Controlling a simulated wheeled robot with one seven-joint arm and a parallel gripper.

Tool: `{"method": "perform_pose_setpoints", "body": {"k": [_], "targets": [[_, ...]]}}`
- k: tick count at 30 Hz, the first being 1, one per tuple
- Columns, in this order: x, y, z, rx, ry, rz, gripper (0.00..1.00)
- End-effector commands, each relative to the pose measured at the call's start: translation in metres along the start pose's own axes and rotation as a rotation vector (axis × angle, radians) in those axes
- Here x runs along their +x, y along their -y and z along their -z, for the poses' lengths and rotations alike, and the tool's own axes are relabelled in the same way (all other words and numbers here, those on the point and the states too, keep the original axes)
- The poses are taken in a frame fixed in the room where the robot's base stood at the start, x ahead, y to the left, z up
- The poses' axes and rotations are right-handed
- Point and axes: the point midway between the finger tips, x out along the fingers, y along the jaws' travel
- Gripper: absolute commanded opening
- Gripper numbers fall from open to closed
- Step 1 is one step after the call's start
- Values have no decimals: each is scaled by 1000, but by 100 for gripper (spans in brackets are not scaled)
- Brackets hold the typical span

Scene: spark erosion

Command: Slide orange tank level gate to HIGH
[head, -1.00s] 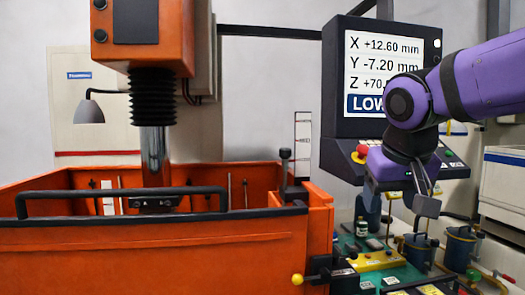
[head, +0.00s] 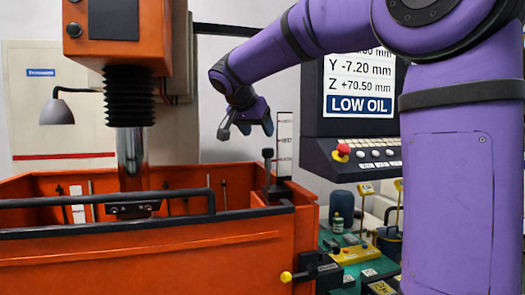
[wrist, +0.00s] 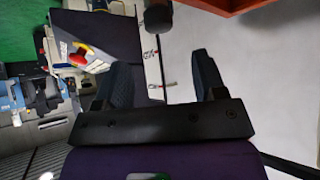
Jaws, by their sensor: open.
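The orange tank (head: 140,255) fills the lower left of the head view. At its right back corner stands the level gate's dark knob (head: 267,155) on a thin post, low beside an upright white scale (head: 285,125) with red marks. My gripper (head: 246,130) is open and empty, above and slightly left of the knob in the head view; they look apart. In the wrist view, my open gripper (wrist: 166,78) has a dark rounded knob (wrist: 158,18) beyond its fingers, with the tank's orange edge (wrist: 225,8) at the top right. The scale's lettering is too small to read.
A control console (head: 352,155) with a red button (head: 342,152) stands right of the scale; its screen reads "LOW OIL". The orange machine head and ram (head: 130,150) stand left.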

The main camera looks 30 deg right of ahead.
Motion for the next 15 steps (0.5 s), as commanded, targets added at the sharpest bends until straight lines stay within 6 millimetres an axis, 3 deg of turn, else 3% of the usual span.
{"method": "perform_pose_setpoints", "body": {"k": [9,15], "targets": [[57,0,-1,-2,3,-3,64],[81,0,-1,-2,2,-1,64]]}}
